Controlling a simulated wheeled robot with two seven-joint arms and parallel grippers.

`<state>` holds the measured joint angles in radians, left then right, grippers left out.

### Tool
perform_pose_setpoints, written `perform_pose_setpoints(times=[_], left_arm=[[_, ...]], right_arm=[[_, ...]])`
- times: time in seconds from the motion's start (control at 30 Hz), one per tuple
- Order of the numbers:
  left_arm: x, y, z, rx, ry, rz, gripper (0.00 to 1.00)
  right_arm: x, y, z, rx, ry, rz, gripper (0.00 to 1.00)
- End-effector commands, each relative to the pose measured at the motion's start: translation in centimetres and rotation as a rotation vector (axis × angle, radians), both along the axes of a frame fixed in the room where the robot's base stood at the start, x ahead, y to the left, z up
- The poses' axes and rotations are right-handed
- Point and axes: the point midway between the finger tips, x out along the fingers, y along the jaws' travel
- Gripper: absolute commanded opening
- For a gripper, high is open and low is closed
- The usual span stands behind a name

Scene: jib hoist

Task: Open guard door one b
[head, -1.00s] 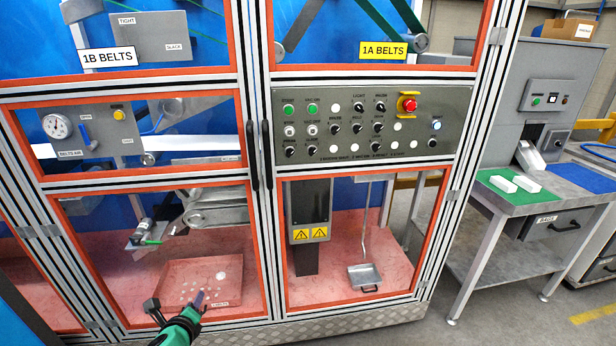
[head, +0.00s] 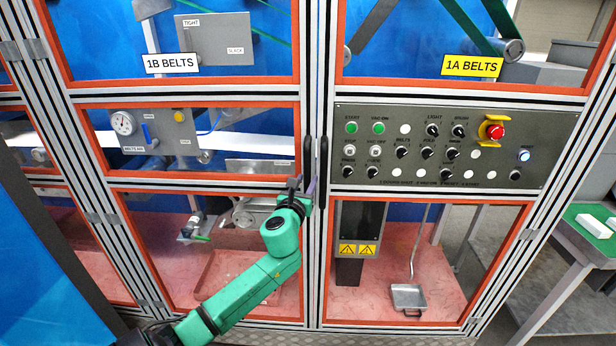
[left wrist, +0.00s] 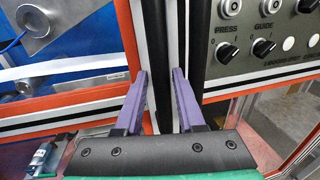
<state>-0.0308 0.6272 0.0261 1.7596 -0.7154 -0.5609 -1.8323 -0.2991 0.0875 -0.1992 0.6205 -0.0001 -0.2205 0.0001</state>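Guard door one b is the left orange-edged door with clear panels; its label "1B BELTS" (head: 170,63) shows in the head view. The door looks shut, flush with the frame. Its black upright handle (head: 307,155) is at the door's right edge, beside the other door's handle (head: 323,158). My left gripper (head: 303,186) is at the lower end of the 1B handle. In the left wrist view its purple fingers (left wrist: 162,98) are apart, with the handle (left wrist: 155,40) just ahead of them; I cannot tell whether they touch it. My right gripper is not in view.
A grey control panel (head: 445,147) with knobs and a red emergency stop (head: 495,131) is right of the handles. A bench with a green mat (head: 590,228) stands at the right. A blue panel (head: 60,265) is near at the left.

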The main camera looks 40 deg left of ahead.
Motion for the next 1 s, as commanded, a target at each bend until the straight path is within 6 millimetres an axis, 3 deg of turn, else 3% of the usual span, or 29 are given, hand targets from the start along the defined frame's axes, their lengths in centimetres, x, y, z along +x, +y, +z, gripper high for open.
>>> perform_pose_setpoints(times=[0.1, 0.37, 0.47, 1.0], left_arm=[[1.07, 0.43, 0.00, -0.002, 0.000, -0.001, 0.38], [1.25, 0.49, -0.10, -0.002, 0.000, -0.003, 0.38], [1.24, 0.50, -0.11, -0.003, 0.001, -0.002, 0.00], [1.22, 0.50, -0.11, -0.003, 0.001, -0.002, 0.00]], right_arm=[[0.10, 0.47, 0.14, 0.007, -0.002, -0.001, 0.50], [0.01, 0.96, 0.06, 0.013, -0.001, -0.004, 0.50], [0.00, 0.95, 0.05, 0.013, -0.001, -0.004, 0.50], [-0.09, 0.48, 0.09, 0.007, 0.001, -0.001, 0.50]])
